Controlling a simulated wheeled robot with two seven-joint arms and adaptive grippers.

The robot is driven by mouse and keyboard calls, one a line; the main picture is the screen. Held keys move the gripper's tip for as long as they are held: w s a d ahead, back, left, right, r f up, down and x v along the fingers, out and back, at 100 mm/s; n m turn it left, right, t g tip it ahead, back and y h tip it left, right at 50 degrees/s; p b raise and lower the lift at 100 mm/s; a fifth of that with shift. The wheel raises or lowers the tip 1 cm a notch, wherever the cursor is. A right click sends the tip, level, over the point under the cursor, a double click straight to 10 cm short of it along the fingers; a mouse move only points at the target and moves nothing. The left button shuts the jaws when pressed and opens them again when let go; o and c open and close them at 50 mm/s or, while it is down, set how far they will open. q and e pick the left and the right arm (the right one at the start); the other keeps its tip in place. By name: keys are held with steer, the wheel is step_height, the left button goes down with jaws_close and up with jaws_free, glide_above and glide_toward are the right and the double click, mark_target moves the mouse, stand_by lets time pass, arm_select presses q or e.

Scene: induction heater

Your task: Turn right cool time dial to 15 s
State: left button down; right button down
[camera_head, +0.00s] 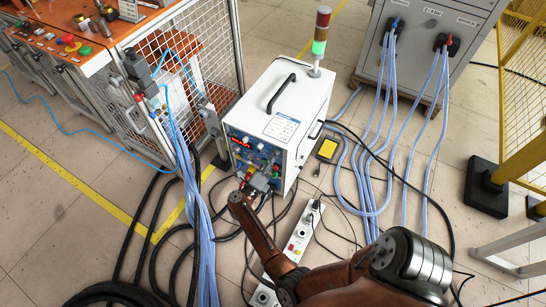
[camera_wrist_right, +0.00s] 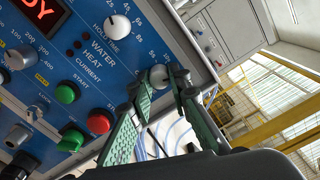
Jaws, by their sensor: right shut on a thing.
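The white induction heater (camera_head: 288,105) stands on the floor with its blue control panel facing me. The wrist view shows the panel (camera_wrist_right: 75,100) tilted and close up. My right gripper (camera_wrist_right: 165,78) has its two green-padded fingers on either side of a pale round dial (camera_wrist_right: 158,76) and is shut on it. This dial's label and pointer are too covered or small to read. Another white dial (camera_wrist_right: 119,27), by the "HOLD TIME" lettering, is free beside it. In the head view my right gripper (camera_head: 260,182) covers the panel's lower right part. My left gripper is not in view.
A power strip (camera_head: 300,235) and loose cables (camera_head: 200,235) lie on the floor. A grey cabinet (camera_head: 430,45) stands behind.

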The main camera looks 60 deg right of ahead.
steer(key=c, duration=1.8)
jaws_free()
steer(key=a, duration=0.7)
steer(key=shift+s+a, duration=0.25)
steer(key=shift+s, duration=0.1)
